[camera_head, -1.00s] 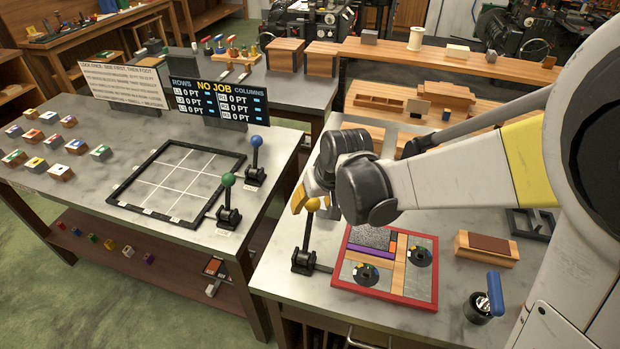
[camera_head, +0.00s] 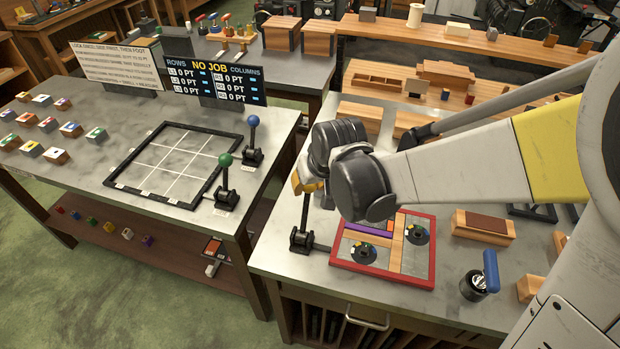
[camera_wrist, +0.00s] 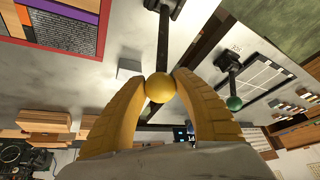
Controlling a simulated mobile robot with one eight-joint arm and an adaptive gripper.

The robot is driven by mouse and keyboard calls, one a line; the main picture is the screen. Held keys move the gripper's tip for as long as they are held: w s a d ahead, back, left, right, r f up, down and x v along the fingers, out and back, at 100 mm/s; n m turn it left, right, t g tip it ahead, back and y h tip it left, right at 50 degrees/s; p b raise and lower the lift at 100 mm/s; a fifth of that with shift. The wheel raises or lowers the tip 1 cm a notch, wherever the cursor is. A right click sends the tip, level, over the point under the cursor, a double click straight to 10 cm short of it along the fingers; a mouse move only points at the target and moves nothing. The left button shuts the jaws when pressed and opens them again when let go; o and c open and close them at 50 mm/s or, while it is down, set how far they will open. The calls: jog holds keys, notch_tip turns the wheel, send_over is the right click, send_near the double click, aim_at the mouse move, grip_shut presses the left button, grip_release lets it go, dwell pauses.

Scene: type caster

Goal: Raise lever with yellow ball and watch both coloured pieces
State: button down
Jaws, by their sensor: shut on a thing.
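My gripper (camera_head: 312,186) is shut on the yellow ball (camera_wrist: 160,88), which sits between its two yellow fingers in the wrist view. The ball tops a black lever (camera_head: 304,213), standing about upright on a dark base (camera_head: 302,240). In the head view my gripper hides the ball. Right of the lever lies a red-framed board (camera_head: 383,275). On it are a purple strip (camera_head: 367,235) and an orange piece, partly hidden by my arm in the head view. The purple strip (camera_wrist: 72,17) and orange piece (camera_wrist: 87,4) also show in the wrist view. Two dark discs (camera_head: 363,252) sit on the board.
Right of the board are a wooden block (camera_head: 483,227) and a blue-handled tool (camera_head: 491,271). On the left table stand a green-ball lever (camera_head: 225,180), a blue-ball lever (camera_head: 252,140) and a black-framed grid (camera_head: 166,198). A gap separates the tables.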

jog(key=s+a+f+n+t+h+b, duration=0.1)
jog(key=s+a+t+b, duration=0.3)
jog(key=s+t+b, duration=0.6)
jog(key=s+n+h+b, duration=0.1)
jog(key=s+b, duration=0.2)
jog(key=b, duration=0.1)
jog(key=shift+a+h, duration=0.3)
jog(key=shift+f, duration=0.1)
jog(key=shift+s, duration=0.1)
jog(key=c, duration=0.9)
grip_release()
jog(key=shift+c, duration=0.2)
jog(key=v, duration=0.7)
jog(key=shift+s, duration=0.25)
